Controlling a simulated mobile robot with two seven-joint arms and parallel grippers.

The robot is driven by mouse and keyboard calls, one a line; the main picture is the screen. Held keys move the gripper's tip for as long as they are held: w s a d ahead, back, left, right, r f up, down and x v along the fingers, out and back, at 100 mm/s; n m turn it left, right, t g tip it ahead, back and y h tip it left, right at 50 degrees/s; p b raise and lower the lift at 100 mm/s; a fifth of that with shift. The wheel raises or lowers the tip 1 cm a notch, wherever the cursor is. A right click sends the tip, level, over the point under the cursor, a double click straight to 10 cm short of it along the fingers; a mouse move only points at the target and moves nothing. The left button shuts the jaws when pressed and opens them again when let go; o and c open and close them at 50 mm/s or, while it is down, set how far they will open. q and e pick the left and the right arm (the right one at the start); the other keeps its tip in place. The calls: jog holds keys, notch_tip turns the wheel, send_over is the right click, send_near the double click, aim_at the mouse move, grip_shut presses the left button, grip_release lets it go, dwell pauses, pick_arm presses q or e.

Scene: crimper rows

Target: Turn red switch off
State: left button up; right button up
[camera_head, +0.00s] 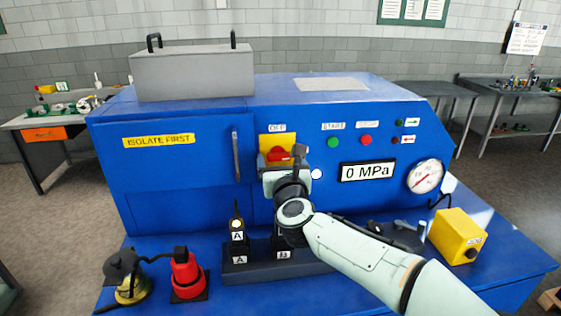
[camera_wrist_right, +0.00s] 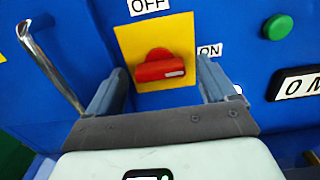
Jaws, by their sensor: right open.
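The red switch (camera_head: 279,154) sits on a yellow plate (camera_head: 266,143) on the front of the blue machine, under an OFF label (camera_head: 277,128). In the right wrist view, the red switch (camera_wrist_right: 160,68) has its handle lying roughly level, with its white-marked end toward the ON label (camera_wrist_right: 209,51) at the right. My right gripper (camera_wrist_right: 158,92) is open, with one finger on each side of the yellow plate's lower part. The red switch shows between the fingers, and I cannot tell whether they touch anything. In the head view my right gripper (camera_head: 285,170) hides the plate's lower part. My left gripper is not in view.
A metal handle (camera_head: 236,156) stands out left of the switch. Green (camera_head: 333,143) and red (camera_head: 366,140) buttons, a 0 MPa display (camera_head: 367,171) and a gauge (camera_head: 425,176) are to the right. Below are a red plug-like part (camera_head: 187,273), blocks marked A and B, and a yellow box (camera_head: 457,236).

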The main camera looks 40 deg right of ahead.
jog(key=c, duration=1.1)
jog(key=shift+o, duration=0.2)
jog(key=shift+n, duration=0.4)
jog(key=n, duration=0.7)
jog(key=shift+n, duration=0.3)
jog(key=n+p, duration=0.1)
jog(key=n, duration=0.4)
jog(key=shift+p, duration=0.3)
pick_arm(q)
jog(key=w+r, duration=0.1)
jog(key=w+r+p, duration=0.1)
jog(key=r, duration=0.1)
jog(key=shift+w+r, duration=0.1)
pick_arm(e)
jog(key=n, duration=0.4)
jog(key=shift+n, duration=0.4)
